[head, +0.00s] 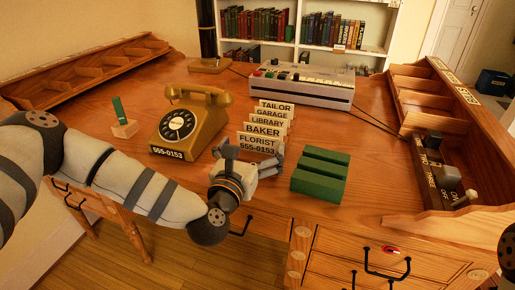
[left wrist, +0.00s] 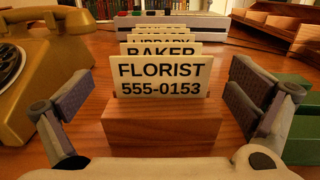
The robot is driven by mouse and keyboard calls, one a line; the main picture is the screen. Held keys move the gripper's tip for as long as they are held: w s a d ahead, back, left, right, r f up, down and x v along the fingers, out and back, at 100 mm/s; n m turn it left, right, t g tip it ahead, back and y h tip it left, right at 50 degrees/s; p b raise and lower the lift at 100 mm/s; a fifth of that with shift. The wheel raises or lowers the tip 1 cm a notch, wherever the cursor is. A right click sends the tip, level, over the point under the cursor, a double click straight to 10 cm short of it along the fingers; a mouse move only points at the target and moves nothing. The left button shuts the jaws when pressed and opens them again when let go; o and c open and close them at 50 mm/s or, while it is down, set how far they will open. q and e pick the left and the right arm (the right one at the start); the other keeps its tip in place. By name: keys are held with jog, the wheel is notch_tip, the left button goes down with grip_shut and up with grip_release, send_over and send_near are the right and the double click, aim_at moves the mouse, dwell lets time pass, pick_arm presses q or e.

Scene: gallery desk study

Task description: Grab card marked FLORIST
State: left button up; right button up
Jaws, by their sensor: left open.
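The FLORIST card (head: 257,144) is cream with black print reading FLORIST 555-0153. It stands upright at the front of a row of cards, in a wooden holder that shows in the left wrist view (left wrist: 162,128). The card fills the middle of the left wrist view (left wrist: 160,78). My left gripper (head: 250,160) is open, just in front of the card. In the left wrist view its fingers (left wrist: 160,100) stand wide apart on either side of the card and holder, with nothing between them gripped. My right gripper is not in view.
Behind it stand the BAKER card (head: 263,131) and several others. A gold telephone (head: 188,120) is left, and a green ridged block (head: 320,174) is right. A switchboard-like machine (head: 300,84) stands behind. Wooden racks (head: 450,150) line the desk's right side.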

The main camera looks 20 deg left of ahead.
aim_at(257, 138)
pick_arm(q)
jog(key=w, duration=0.3)
jog(key=shift+w+r, duration=0.1)
jog(key=shift+w, duration=0.2)
jog(key=c, duration=0.7)
